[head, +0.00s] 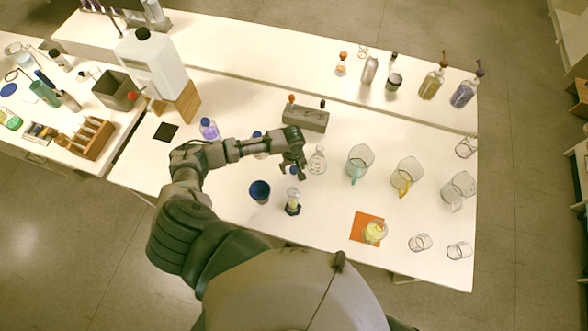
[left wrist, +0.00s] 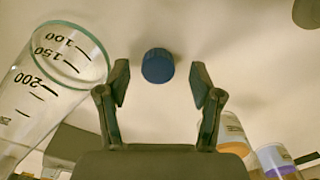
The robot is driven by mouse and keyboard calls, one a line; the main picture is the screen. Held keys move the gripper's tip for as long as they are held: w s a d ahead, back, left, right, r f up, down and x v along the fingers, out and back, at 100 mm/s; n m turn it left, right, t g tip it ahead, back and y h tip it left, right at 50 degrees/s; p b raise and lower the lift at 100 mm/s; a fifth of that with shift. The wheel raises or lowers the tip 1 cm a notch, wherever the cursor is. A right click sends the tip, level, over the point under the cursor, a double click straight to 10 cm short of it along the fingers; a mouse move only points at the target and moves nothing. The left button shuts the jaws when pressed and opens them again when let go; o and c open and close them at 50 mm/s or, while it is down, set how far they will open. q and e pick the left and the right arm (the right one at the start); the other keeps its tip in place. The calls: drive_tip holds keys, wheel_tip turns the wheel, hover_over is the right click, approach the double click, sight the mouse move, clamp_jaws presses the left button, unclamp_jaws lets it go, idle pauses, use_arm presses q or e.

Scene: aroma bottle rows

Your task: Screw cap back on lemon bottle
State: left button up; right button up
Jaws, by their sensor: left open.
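A blue cap (left wrist: 158,66) lies on the white table in the left wrist view, ahead of and between the fingers of my left gripper (left wrist: 160,85). Both fingers are apart, and I see no contact with the cap. In the head view my left gripper (head: 294,174) hangs over the middle of the table, pointing down. A container with yellow contents (head: 375,233) sits on an orange mat (head: 358,221) at the front right. A small bottle (head: 293,203) stands in front of the gripper. I cannot tell for sure which is the lemon bottle. My right gripper is not in view.
A clear flask (head: 317,161) stands close to the right of my left gripper. A dark blue cup (head: 260,191) is to its front left. A grey rack (head: 305,118) is behind it. Pitchers (head: 359,163) stand further right. A graduated glass vessel (left wrist: 55,85) is close by the left finger.

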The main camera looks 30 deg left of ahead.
sight(293, 168)
use_arm(q)
drive_tip(key=shift+a+f, duration=0.25)
drive_tip(key=shift+f, duration=0.1)
drive_tip(key=shift+d+r, duration=0.15)
drive_tip(key=shift+d, duration=0.2)
drive_tip(key=shift+c, duration=0.2)
drive_tip(key=shift+d, duration=0.3)
drive_tip(key=c, duration=0.7)
drive_tip(key=shift+c, duration=0.4)
drive_tip(key=shift+a, duration=0.3)
drive_tip(key=shift+a+r, duration=0.1)
drive_tip(key=shift+r, duration=0.15)
wheel_tip(293, 168, up, 5)
drive_tip(key=shift+w+f+p, duration=0.1)
drive_tip(key=shift+f+p, duration=0.1)
drive_tip(key=shift+p, duration=0.1)
wheel_tip(293, 168, up, 5)
drive_tip(key=shift+f, duration=0.1)
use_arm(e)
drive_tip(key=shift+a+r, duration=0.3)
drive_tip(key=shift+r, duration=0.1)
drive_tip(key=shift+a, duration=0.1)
